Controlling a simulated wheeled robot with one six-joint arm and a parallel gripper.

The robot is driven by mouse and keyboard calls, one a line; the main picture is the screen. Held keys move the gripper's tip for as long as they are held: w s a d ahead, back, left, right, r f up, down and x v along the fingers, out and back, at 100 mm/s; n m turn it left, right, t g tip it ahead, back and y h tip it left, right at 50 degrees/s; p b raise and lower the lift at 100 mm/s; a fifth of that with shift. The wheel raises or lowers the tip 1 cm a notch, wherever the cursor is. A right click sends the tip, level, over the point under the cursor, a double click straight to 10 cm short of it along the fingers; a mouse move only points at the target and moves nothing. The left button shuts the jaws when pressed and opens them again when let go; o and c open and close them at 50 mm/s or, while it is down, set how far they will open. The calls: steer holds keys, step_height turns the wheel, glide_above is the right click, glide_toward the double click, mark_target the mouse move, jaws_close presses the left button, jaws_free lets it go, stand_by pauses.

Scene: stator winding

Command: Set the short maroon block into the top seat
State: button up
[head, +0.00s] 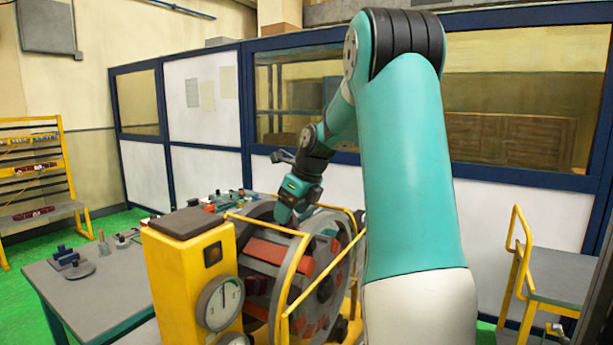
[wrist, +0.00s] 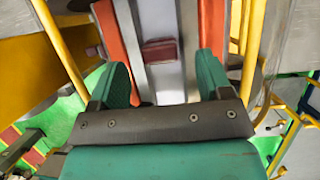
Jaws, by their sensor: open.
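The short maroon block (wrist: 160,51) shows in the wrist view. It lies across a pale grey channel, the top seat (wrist: 163,18), between two orange-red bars (wrist: 119,50). I cannot tell how deep it sits. My gripper (wrist: 164,70) is open, with its two green fingers apart on either side of the channel, and nothing is held between them. The block is ahead of the fingers and apart from them. In the head view my gripper (head: 283,214) points down at the top of the stator drum (head: 325,270). The block is hidden there.
A yellow rail frame (head: 297,265) surrounds the drum, and its bars pass close on both sides in the wrist view. A yellow post with a gauge (head: 219,303) stands at the left front. A grey bench (head: 100,290) with small parts is further left.

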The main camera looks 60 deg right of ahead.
steer(key=a+p+v, duration=0.1)
steer(key=v, duration=1.3)
steer(key=shift+d+r, duration=0.2)
steer(key=shift+d, duration=0.2)
